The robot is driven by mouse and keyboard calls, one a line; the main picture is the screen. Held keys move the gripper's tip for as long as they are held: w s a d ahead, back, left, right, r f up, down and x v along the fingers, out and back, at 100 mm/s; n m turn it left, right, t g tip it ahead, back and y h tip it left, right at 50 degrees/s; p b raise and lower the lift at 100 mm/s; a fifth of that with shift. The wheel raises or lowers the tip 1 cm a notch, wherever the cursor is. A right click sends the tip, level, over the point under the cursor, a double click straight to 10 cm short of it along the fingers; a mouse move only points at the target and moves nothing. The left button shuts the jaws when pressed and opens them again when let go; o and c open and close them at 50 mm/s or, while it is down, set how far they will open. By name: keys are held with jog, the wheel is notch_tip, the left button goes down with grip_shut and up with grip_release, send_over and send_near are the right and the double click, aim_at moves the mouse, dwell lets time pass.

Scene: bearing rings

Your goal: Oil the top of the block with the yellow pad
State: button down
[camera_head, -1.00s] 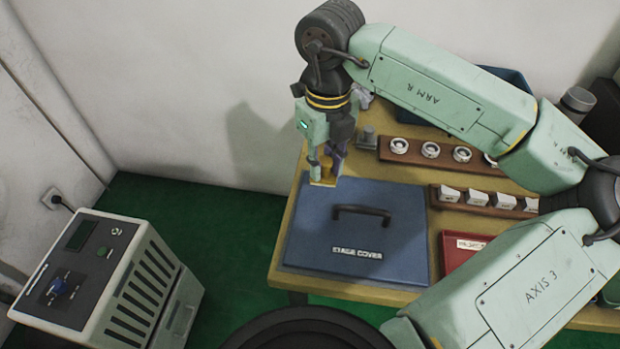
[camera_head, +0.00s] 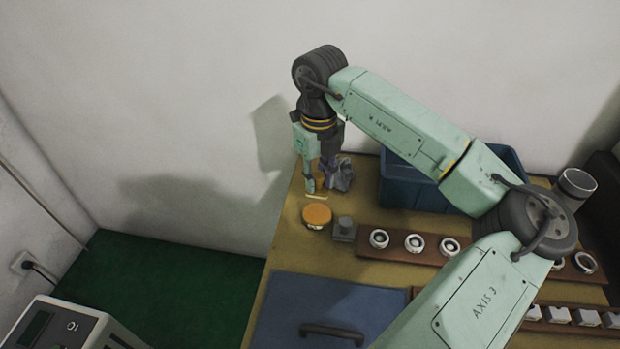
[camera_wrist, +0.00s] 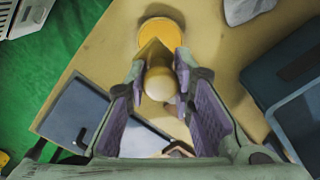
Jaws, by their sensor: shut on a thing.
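My gripper (camera_head: 319,184) is shut on the knob (camera_wrist: 161,82) of the yellow pad (camera_wrist: 153,52). It holds the pad in the air, and the pad also shows as a thin yellow edge in the head view (camera_head: 316,196). A round orange-topped tin or dish (camera_head: 317,214) stands on the table just below the pad in the picture. It shows in the wrist view (camera_wrist: 162,30), partly hidden behind the pad. A small grey block (camera_head: 344,229) stands right of the round tin. I cannot tell if the pad touches the tin.
A crumpled grey cloth (camera_head: 341,177) lies behind the gripper, with a blue bin (camera_head: 400,185) to its right. White rings sit on a brown rack (camera_head: 397,251). The blue stage cover (camera_head: 300,300) with a handle lies in front. The yellow table (camera_head: 282,248) is bare between.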

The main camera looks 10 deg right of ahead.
jog(key=shift+f+b, duration=1)
jog(key=shift+f, duration=2)
jog(key=shift+f+b, duration=0.6)
jog(key=shift+b, duration=0.35)
dwell(0.6)
jog(key=shift+r, duration=0.1)
jog(key=shift+r+p, duration=1.4)
jog(key=shift+r, duration=2.05)
